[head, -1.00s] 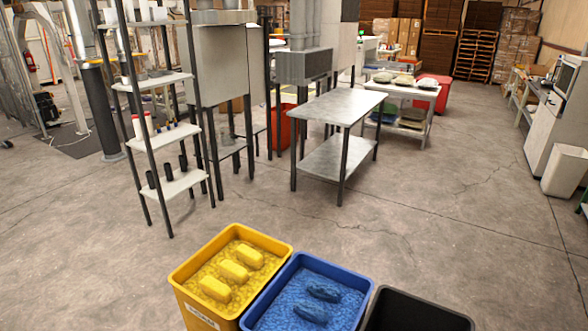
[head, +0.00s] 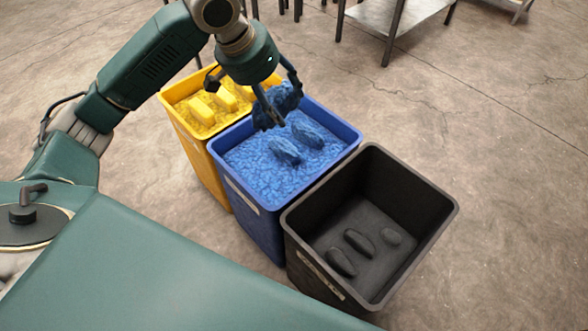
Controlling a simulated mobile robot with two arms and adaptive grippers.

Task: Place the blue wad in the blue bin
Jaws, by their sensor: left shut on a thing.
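The blue bin (head: 236,188) stands in the middle of a row of three bins, filled with blue material. Two blue wads lie on its fill, one nearer (head: 285,151) and one farther right (head: 308,132). My left gripper (head: 272,108) is over the back left part of the blue bin, pointing down. It is shut on a blue wad (head: 287,97), which is partly hidden by the fingers. I cannot tell whether this wad touches the fill below. My right gripper is not in view.
A yellow bin (head: 206,162) with yellow wads adjoins the blue bin at the left. A black bin (head: 293,240) with several dark wads lying on its floor stands at the right. Metal table legs (head: 390,38) show at the back; the floor at right is clear.

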